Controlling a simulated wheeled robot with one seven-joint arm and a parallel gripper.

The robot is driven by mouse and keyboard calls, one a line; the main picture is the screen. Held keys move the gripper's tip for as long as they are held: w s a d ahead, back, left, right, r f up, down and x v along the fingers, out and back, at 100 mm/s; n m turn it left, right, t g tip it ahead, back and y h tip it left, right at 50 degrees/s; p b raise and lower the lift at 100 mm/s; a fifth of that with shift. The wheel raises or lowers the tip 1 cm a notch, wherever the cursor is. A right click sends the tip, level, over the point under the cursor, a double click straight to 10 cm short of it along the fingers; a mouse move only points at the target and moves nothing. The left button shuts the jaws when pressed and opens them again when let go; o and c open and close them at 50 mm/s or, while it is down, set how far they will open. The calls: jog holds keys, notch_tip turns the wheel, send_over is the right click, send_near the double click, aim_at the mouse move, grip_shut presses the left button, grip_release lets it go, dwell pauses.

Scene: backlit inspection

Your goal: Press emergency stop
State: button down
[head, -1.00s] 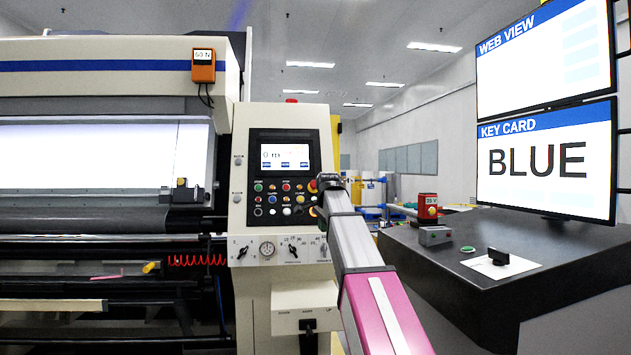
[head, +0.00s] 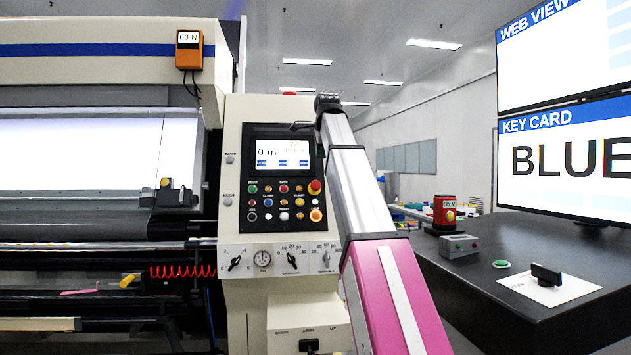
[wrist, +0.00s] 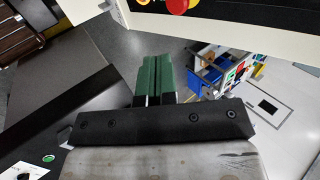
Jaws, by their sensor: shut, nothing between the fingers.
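The control panel (head: 273,170) stands upright in the middle of the head view, with a small screen above rows of coloured buttons. The emergency stop, a red mushroom button on a yellow ring (head: 315,187), is at the panel's upper right of the buttons. It also shows at the top edge of the wrist view (wrist: 178,5), partly cut off.
A dark bench (head: 475,290) on the right holds a red box (head: 445,212), a green button (head: 501,264) and a black-handled switch (head: 545,274). A screen above it reads KEY CARD BLUE. The machine's rollers (head: 90,225) fill the left.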

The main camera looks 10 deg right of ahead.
dwell(0.3)
send_near(316, 186)
notch_tip(316, 186, down, 4)
jog(key=w, duration=0.2)
jog(key=shift+w+d+f, duration=0.1)
jog(key=shift+w+f, duration=0.15)
jog(key=shift+f, duration=0.15)
jog(key=shift+w+f, duration=0.3)
jog(key=shift+w, duration=0.4)
